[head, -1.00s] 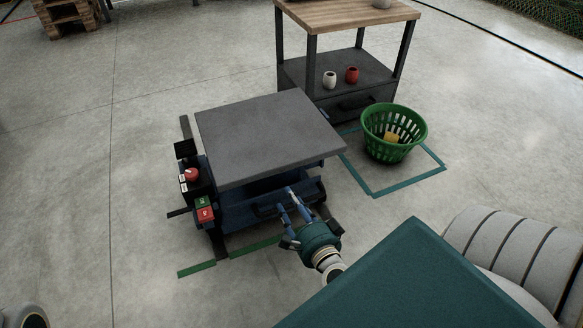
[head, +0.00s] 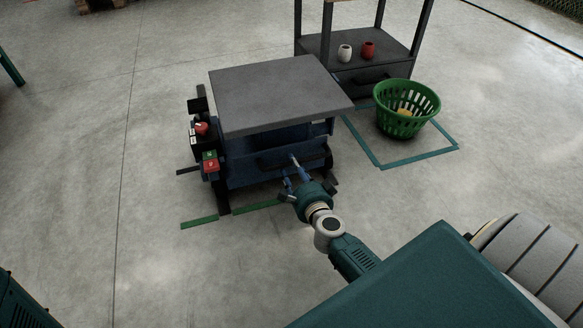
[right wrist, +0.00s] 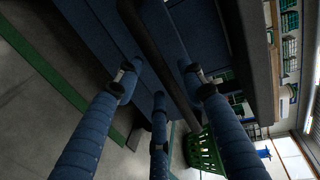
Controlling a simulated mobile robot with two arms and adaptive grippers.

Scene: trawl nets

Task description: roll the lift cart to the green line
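The lift cart, with a grey top (head: 280,95) and dark blue body (head: 240,165), stands left of centre in the head view. The green line (head: 200,222) lies on the floor along its near side; a dark foot of the cart interrupts the strip. My right gripper (head: 292,168) is at the cart's near side. In the right wrist view its blue fingers (right wrist: 163,75) are spread on both sides of a dark handle bar (right wrist: 155,50), with gaps visible. Whether any finger touches the bar is unclear. My left gripper is out of view.
A green basket (head: 407,118) stands inside a teal floor outline (head: 420,155) right of the cart. Behind it is a shelf table (head: 385,68) with a white cup (head: 345,52) and a red cup (head: 368,49). The floor left of the cart is clear.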

